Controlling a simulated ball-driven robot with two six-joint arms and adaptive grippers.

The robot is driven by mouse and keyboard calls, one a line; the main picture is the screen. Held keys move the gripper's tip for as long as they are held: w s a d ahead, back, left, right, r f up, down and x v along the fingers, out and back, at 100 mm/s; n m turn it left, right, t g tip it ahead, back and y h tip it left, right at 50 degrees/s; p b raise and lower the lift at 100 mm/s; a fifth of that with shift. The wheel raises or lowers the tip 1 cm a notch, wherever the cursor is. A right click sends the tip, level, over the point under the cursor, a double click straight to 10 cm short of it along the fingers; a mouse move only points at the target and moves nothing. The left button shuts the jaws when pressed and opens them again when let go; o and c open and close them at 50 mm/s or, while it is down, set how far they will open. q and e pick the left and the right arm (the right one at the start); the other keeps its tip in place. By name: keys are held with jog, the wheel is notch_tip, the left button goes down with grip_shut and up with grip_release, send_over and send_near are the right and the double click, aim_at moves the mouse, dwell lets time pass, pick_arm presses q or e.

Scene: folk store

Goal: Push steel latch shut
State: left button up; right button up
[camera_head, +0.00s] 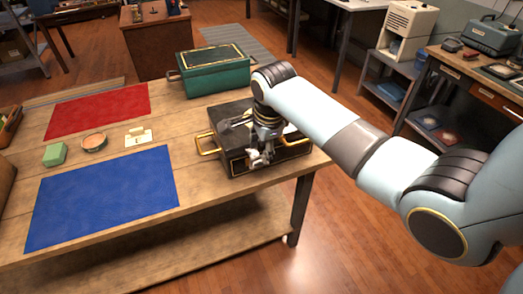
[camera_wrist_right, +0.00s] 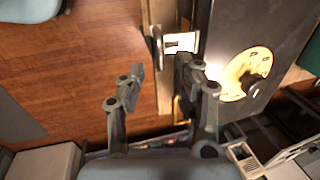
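A dark case (camera_head: 285,155) with brass handles sits near the right end of the wooden table. My right gripper (camera_head: 260,158) is at its near front face and hides part of it. In the right wrist view the gripper (camera_wrist_right: 160,70) is open, with its two fingers apart and nothing between them. A bright steel latch (camera_wrist_right: 181,42) shows just beyond the fingertips, on the case's edge, with a narrow upright piece at its left. Contact between a finger and the latch cannot be told. My left gripper is not in view.
A round brass plate (camera_wrist_right: 246,74) is on the case. A green box (camera_head: 215,72) stands behind it. The table's right edge is close.

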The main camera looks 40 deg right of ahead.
aim_at(256, 153)
jog(key=shift+x, duration=1.3)
grip_shut()
